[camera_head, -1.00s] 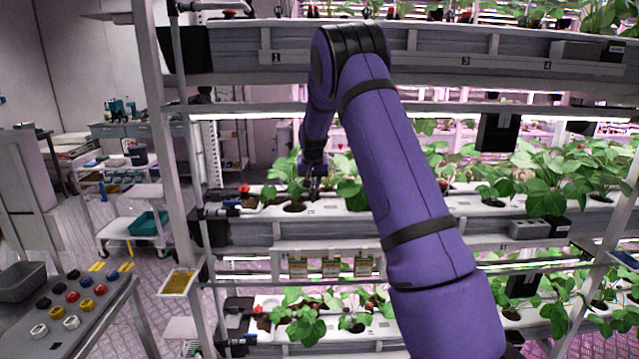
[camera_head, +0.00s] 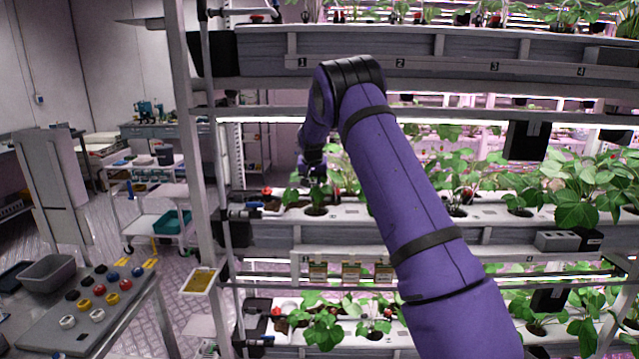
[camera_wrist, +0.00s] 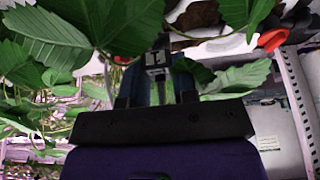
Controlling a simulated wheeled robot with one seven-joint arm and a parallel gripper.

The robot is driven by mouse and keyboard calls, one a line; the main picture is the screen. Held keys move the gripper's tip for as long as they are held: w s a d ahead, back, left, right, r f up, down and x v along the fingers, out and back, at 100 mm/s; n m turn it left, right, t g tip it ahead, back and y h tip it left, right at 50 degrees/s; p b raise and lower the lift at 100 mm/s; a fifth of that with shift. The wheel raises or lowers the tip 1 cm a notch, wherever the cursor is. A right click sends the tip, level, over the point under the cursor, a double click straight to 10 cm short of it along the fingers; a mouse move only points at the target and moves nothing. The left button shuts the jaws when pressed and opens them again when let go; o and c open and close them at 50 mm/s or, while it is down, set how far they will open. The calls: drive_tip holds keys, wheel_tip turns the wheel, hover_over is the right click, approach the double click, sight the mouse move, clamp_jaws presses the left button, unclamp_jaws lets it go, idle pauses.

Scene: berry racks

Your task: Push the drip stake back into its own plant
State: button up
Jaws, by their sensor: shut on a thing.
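My gripper (camera_head: 313,182) is at the left end of the middle rack shelf, just above the first strawberry plant (camera_head: 318,196) in its planting hole. In the wrist view my gripper (camera_wrist: 157,88) has its two dark fingers closed on a small grey-and-black piece, which appears to be the drip stake (camera_wrist: 157,60). The stake's lower end is hidden, and I cannot tell whether it touches the plant's hole. Large green leaves (camera_wrist: 110,22) hang close around the fingers in the wrist view.
The white gutter (camera_head: 382,219) carries more plants to the right. A red-capped fitting (camera_head: 267,191) sits left of the plant and shows orange-red in the wrist view (camera_wrist: 271,40). A table with coloured knobs (camera_head: 85,312) stands at left.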

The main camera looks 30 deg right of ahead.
drive_tip(key=shift+w+a+f, duration=0.2)
drive_tip(key=shift+w+f, duration=0.15)
drive_tip(key=shift+f, duration=0.35)
drive_tip(key=shift+w+a+f, duration=0.15)
drive_tip(key=shift+w+f, duration=0.2)
drive_tip(key=shift+f, duration=0.3)
drive_tip(key=shift+w+a+f, duration=0.2)
drive_tip(key=shift+w+f, duration=0.15)
drive_tip(key=shift+f, duration=0.35)
drive_tip(key=shift+f, duration=2.35)
idle(0.7)
drive_tip(key=o, duration=1.4)
drive_tip(key=shift+c, duration=0.2)
drive_tip(key=shift+r, duration=0.1)
drive_tip(key=shift+r, duration=2.95)
